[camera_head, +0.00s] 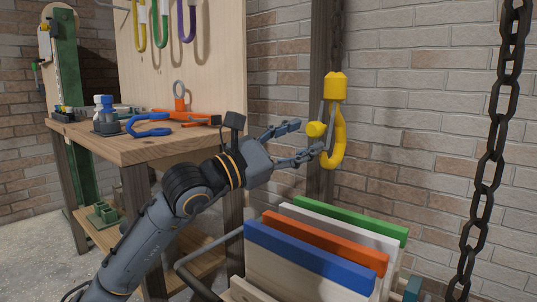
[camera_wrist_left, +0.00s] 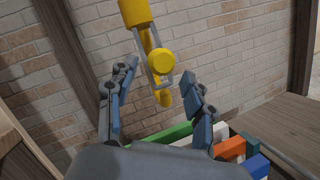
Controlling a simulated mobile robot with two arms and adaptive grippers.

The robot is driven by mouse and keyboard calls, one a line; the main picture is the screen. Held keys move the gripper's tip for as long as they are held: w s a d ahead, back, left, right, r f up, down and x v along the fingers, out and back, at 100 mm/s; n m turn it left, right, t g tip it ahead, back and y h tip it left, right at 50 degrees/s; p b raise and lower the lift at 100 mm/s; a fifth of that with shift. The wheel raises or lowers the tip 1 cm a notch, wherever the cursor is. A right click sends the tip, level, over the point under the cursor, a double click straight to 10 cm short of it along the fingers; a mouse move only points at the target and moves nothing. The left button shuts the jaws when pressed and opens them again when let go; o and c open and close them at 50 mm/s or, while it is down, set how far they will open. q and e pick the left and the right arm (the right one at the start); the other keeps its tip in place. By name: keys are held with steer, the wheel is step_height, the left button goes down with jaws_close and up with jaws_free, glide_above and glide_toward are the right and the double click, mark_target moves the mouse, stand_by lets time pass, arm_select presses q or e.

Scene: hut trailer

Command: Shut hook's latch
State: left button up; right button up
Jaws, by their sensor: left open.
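A yellow hook (camera_head: 339,150) hangs in front of the brick wall, right of centre. Its latch is a grey bar frame with a round yellow knob (camera_head: 316,130) on the left side of the hook. In the left wrist view the knob (camera_wrist_left: 161,60) faces the camera, with the hook's curved part behind and below it. I cannot tell how far the latch stands from the hook's tip. My left gripper (camera_head: 308,136) is open and empty, its fingers pointing at the knob. In the wrist view its fingertips (camera_wrist_left: 160,78) spread on either side of the hook, apart from the knob. My right gripper is not in view.
Below stands a rack of coloured boards (camera_head: 310,258). A wooden workbench (camera_head: 150,146) with tools is at left. A dark chain (camera_head: 486,180) hangs at right. A dark wooden post (camera_head: 319,50) stands behind the hook.

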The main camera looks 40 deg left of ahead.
arm_select(q)
steer(key=v, duration=1)
steer(key=shift+s+f, duration=0.2)
steer(key=shift+s, duration=0.15)
